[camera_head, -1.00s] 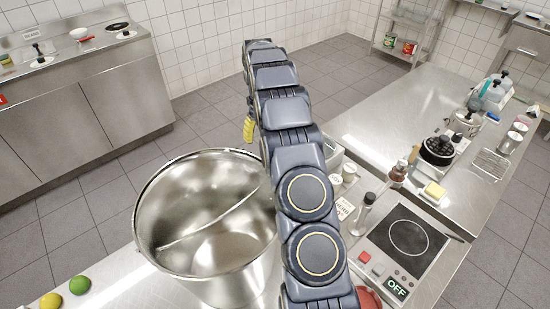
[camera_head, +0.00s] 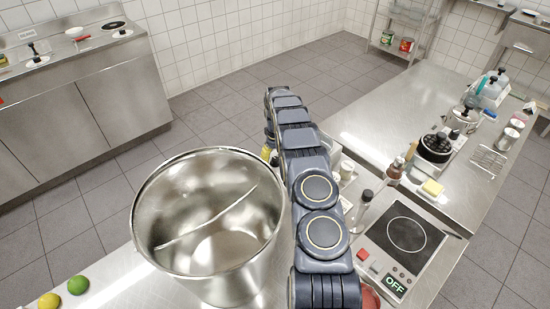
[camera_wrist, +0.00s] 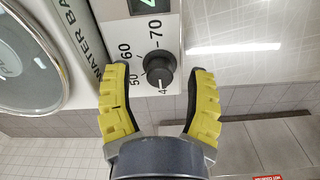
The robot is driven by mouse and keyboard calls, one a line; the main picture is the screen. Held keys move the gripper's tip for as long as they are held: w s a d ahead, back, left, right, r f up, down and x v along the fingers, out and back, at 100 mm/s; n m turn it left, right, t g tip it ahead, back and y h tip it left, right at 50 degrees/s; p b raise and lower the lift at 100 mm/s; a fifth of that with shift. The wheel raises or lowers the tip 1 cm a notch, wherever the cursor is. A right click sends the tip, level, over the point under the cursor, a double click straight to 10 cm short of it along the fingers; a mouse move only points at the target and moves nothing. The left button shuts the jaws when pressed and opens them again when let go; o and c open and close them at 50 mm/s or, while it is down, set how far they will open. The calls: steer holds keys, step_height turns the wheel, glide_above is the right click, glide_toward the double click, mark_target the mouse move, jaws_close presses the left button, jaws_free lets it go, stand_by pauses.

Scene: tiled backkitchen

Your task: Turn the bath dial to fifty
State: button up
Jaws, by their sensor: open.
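The bath dial (camera_wrist: 154,68) is a round black knob on a white panel in the wrist view. Numbers 50, 60 and 70 are printed around it, and a figure starting with 4 is partly cut off. A pale pointer line on the knob points down toward that 4. Part of a green display (camera_wrist: 148,4) shows above. My gripper (camera_wrist: 160,74) is open, with one yellow finger on each side of the dial and gaps between. In the head view only a bit of yellow finger shows beside my arm; the dial is hidden there.
In the wrist view, lettering reading WATER BA (camera_wrist: 85,35) and a round lid (camera_wrist: 28,55) lie left of the dial. In the head view a large steel pot (camera_head: 165,215) stands left of my arm, and a hob (camera_head: 405,235) and bottle (camera_head: 362,210) stand right.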

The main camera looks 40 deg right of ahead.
jaws_close()
steer(key=shift+f+m, duration=0.1)
steer(key=shift+m, duration=0.3)
steer(key=m, duration=0.5)
steer(key=shift+m, duration=0.3)
steer(key=m, duration=0.5)
steer(key=shift+s+d, duration=0.1)
steer(key=shift+m, duration=0.3)
jaws_free()
stand_by(0.4)
